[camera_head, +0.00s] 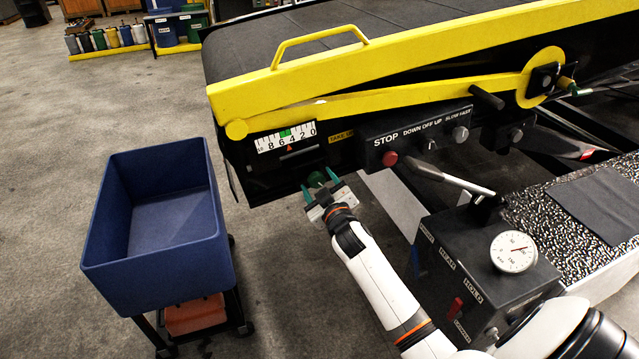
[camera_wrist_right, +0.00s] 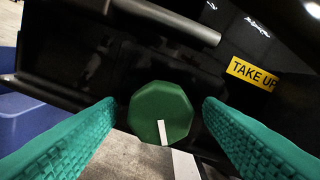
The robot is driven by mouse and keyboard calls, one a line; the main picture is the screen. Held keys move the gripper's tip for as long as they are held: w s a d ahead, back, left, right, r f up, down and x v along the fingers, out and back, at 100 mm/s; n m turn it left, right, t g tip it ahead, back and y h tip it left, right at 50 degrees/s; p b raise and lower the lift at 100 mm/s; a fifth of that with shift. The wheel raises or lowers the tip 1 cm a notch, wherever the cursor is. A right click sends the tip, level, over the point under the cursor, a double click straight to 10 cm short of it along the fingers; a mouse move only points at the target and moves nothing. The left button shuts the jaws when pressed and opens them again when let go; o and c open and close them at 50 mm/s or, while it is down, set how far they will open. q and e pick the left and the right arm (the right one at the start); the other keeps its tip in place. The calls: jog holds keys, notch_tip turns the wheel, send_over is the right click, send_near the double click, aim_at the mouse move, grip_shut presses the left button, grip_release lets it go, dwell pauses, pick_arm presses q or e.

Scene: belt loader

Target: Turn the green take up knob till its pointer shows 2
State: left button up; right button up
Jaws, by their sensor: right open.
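The green take up knob (camera_head: 316,179) sits under the belt frame, below the scale. In the right wrist view the knob (camera_wrist_right: 158,107) is many-sided, and its white mark points down, slightly right. The white scale (camera_head: 286,137) reads from 10 at left to 0 at right, with a green band near its middle. The red pointer (camera_head: 290,148) stands between 6 and 4; the exact value is hard to read. My right gripper (camera_head: 320,184) is open, its green fingers on either side of the knob with gaps visible. My left gripper is out of view.
A yellow TAKE UP label (camera_wrist_right: 253,74) is right of the knob. A red STOP button (camera_head: 390,158) and switches are on the panel to the right. A lever box (camera_head: 455,265) with a gauge stands nearer. A blue bin (camera_head: 100,235) on a cart stands left.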

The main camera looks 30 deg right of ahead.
jog(key=c, duration=1)
jog(key=shift+o, duration=0.2)
jog(key=shift+n, duration=0.3)
jog(key=n, duration=0.3)
jog(key=shift+n, duration=0.4)
jog(key=n, duration=0.4)
jog(key=shift+p, duration=0.4)
jog(key=n, duration=0.5)
jog(key=n+p, duration=0.1)
jog(key=n, duration=0.3)
jog(key=shift+n, duration=0.3)
